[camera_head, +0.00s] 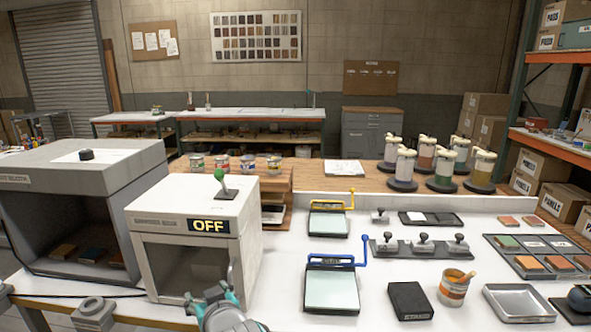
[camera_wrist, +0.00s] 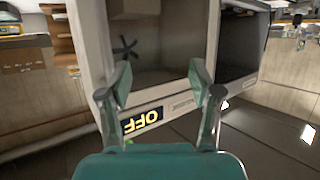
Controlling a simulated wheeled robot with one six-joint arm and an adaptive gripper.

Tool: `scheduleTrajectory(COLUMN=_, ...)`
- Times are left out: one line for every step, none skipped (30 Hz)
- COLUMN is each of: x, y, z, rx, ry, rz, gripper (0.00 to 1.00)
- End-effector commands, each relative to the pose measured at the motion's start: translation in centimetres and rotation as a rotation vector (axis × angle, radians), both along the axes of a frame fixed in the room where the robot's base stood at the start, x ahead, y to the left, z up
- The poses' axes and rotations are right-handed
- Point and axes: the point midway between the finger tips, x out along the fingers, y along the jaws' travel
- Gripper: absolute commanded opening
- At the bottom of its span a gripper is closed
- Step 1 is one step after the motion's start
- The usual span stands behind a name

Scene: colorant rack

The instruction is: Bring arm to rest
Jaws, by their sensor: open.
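My gripper (camera_head: 209,297) is low at the front edge of the table in the head view, just in front of the white box marked OFF (camera_head: 207,227). In the wrist view my gripper (camera_wrist: 158,85) has its two fingers spread apart with nothing between them. The OFF box (camera_wrist: 165,103) fills the middle of that view, upside down, with its front opening facing the fingers. A dark fan-like shape (camera_wrist: 125,48) shows inside it. Whether the fingers touch the box I cannot tell.
A larger grey booth (camera_head: 85,165) stands left of the OFF box. The white table holds blue-handled (camera_head: 332,290) and yellow-handled frames (camera_head: 329,222), a can (camera_head: 454,289), a black block (camera_head: 410,301) and a metal tray (camera_head: 518,303). Colorant canisters (camera_head: 480,172) stand behind at right.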

Motion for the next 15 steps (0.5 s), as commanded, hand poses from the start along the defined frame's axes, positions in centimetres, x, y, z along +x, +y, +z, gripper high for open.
scheduleTrajectory(x=-0.3, y=-1.4, z=-2.1, rx=-0.002, ry=0.004, rz=-0.014, gripper=0.64)
scheduleTrajectory(x=-0.6, y=-2.2, z=-3.1, rx=-0.002, ry=0.004, rz=-0.022, gripper=0.64)
scheduleTrajectory(x=-0.9, y=-3.2, z=-4.5, rx=-0.002, ry=0.002, rz=-0.033, gripper=0.64)
scheduleTrajectory(x=-1.1, y=-3.9, z=-5.5, rx=-0.001, ry=0.001, rz=-0.041, gripper=0.64)
scheduleTrajectory(x=-1.5, y=-4.8, z=-6.5, rx=-0.001, ry=0.0, rz=-0.048, gripper=0.64)
scheduleTrajectory(x=-1.9, y=-5.9, z=-7.8, rx=0.0, ry=-0.002, rz=-0.059, gripper=0.64)
scheduleTrajectory(x=-2.3, y=-6.7, z=-8.8, rx=0.0, ry=-0.002, rz=-0.067, gripper=0.64)
scheduleTrajectory(x=-2.7, y=-7.5, z=-9.7, rx=0.001, ry=-0.003, rz=-0.076, gripper=0.64)
scheduleTrajectory(x=-3.3, y=-8.6, z=-10.9, rx=0.002, ry=-0.006, rz=-0.087, gripper=0.64)
scheduleTrajectory(x=-3.8, y=-9.5, z=-11.8, rx=0.002, ry=-0.006, rz=-0.095, gripper=0.64)
scheduleTrajectory(x=-4.3, y=-10.2, z=-12.6, rx=0.003, ry=-0.008, rz=-0.102, gripper=0.64)
scheduleTrajectory(x=-5.0, y=-11.3, z=-13.7, rx=0.004, ry=-0.01, rz=-0.114, gripper=0.64)
scheduleTrajectory(x=-5.6, y=-12.2, z=-14.5, rx=0.005, ry=-0.011, rz=-0.122, gripper=0.64)
scheduleTrajectory(x=-6.2, y=-13.0, z=-15.2, rx=0.005, ry=-0.012, rz=-0.13, gripper=0.64)
scheduleTrajectory(x=-7.0, y=-14.0, z=-16.2, rx=0.006, ry=-0.013, rz=-0.14, gripper=0.64)
